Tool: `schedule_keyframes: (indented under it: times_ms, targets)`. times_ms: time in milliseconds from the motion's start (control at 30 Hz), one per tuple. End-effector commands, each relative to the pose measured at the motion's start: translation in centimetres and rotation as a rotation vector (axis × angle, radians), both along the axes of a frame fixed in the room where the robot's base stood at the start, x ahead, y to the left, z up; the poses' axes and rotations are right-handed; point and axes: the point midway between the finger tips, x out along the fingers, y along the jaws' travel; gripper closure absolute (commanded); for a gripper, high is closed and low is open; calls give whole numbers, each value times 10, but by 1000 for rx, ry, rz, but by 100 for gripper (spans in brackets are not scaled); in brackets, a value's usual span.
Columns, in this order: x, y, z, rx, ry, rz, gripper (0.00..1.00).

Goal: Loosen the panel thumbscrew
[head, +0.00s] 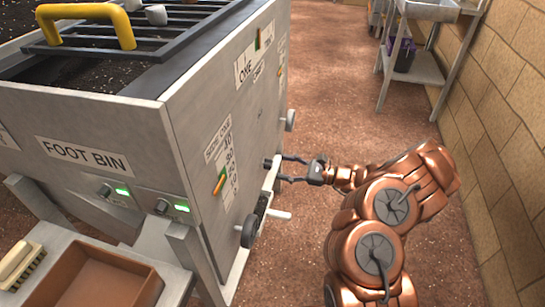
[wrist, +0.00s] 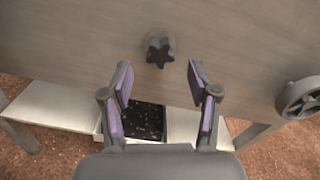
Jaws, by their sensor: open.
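The panel thumbscrew (wrist: 158,52) is a dark star-shaped knob on a round collar, standing out from the grey panel (wrist: 75,45). It shows in the wrist view, just beyond my gripper (wrist: 160,70) and roughly midway between its fingers. My gripper is open, with purple pads on both fingers, and nothing is between them. The fingertips look apart from the knob. In the head view my gripper (head: 274,169) reaches left to the side panel of the grey machine (head: 190,130); I cannot clearly make out the thumbscrew there.
A handwheel (wrist: 302,98) is at the right in the wrist view. A dark speckled tray (wrist: 145,120) lies below the panel. In the head view, another wheel (head: 250,231) and a pale bar stick out low on the machine. A metal cart (head: 415,65) stands by the brick wall.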

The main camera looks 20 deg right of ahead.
Motion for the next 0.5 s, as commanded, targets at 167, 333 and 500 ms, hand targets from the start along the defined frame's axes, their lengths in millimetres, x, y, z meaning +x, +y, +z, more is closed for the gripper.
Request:
schedule_keyframes:
  times_ms: [167,333,500]
  targets:
    - [0,0,2,40,65,0,40]
    - [0,0,1,42,67,0,40]
    - [0,0,0,42,66,0,40]
